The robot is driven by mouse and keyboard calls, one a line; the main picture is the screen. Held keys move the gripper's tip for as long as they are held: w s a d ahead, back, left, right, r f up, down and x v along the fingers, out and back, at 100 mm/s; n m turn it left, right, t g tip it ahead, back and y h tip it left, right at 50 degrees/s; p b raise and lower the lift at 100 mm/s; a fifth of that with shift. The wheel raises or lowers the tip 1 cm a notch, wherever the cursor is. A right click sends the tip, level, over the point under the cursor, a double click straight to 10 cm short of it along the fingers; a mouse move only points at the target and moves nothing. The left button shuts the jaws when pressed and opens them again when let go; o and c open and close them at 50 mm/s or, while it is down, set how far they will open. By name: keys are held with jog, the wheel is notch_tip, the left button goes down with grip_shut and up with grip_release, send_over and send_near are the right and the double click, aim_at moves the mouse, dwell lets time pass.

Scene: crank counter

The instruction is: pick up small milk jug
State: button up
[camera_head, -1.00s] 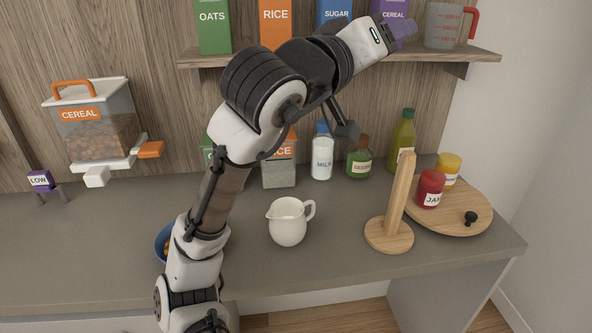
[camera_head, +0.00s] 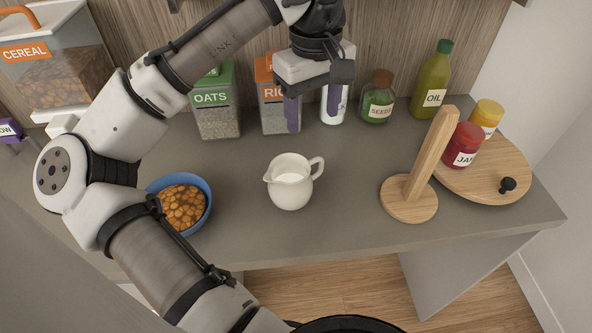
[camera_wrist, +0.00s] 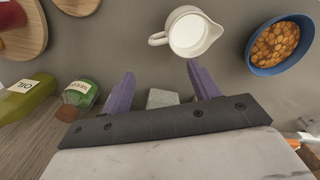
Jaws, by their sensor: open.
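The small milk jug (camera_head: 291,184) is white, with a spout at the left and a handle at the right in the head view. It stands upright on the grey counter. It also shows in the wrist view (camera_wrist: 190,33), from above, with pale milk inside and beyond the fingertips. My gripper (camera_head: 312,118) has purple fingers pointing down, spread apart and empty. It is above the counter, behind the jug and in front of the RICE box and milk bottle. In the wrist view my gripper's fingers (camera_wrist: 160,78) are apart with nothing held between them.
A blue bowl of brown food (camera_head: 182,203) stands left of the jug. A wooden upright holder (camera_head: 409,198) and a round board (camera_head: 485,180) with a JAM jar (camera_head: 463,146) are at right. OATS box (camera_head: 216,110), RICE box (camera_head: 279,112), SEEDS jar (camera_head: 377,100) and OIL bottle (camera_head: 431,88) line the back.

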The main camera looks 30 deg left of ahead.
aim_at(316, 162)
jog(key=shift+s+d+f+p, duration=0.1)
jog(key=shift+d+f+p, duration=0.1)
jog(key=shift+f, duration=1.95)
jog(key=shift+s+d+f+p, duration=0.1)
jog(key=shift+d+f+p, duration=0.1)
jog(key=shift+f, duration=2)
jog(key=shift+d+f+p, duration=0.2)
jog(key=shift+f, duration=1.95)
jog(key=c, duration=1.3)
jog(key=shift+r, duration=0.25)
